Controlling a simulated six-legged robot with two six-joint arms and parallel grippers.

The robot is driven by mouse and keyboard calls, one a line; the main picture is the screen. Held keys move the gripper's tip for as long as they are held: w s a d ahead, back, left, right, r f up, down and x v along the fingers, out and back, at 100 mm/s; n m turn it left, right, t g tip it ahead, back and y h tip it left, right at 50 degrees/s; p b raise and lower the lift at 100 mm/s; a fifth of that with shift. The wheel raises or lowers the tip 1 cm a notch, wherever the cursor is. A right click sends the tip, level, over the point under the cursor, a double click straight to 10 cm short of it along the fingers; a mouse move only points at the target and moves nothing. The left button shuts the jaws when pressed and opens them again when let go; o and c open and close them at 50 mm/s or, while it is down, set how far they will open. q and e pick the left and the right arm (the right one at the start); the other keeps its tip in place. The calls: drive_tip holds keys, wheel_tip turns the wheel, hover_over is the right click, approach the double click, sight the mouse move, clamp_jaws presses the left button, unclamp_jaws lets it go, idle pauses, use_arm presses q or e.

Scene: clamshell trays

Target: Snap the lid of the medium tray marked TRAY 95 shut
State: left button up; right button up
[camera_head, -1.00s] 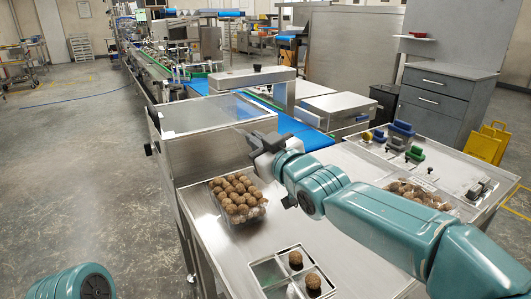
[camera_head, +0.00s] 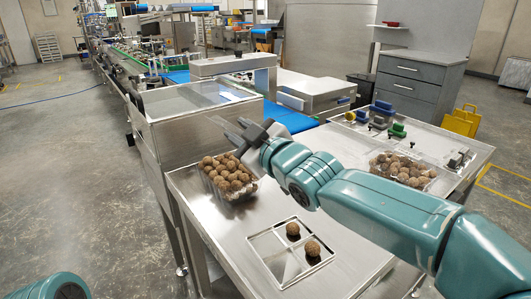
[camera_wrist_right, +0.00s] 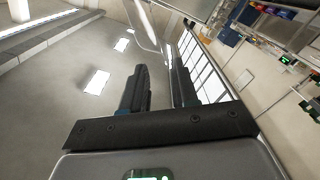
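A clear tray heaped with brown balls (camera_head: 228,184) stands at the left of the steel table. A second clear tray of balls (camera_head: 402,172) stands at the right. A shallow tray with compartments (camera_head: 272,242) lies in front and holds two balls. I cannot read any label, so I cannot tell which is TRAY 95. My right gripper (camera_head: 229,131) is above the far side of the left tray and partly covers it. In the right wrist view its fingers (camera_wrist_right: 158,88) are apart with nothing visible between them. A clear curved edge (camera_wrist_right: 143,22) shows beyond them. My left gripper is out of view.
A steel housing (camera_head: 190,125) stands close behind the left tray, with a blue conveyor belt (camera_head: 290,117) beyond.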

drive_tip(key=v, duration=1.3)
drive_tip(key=shift+s, duration=0.35)
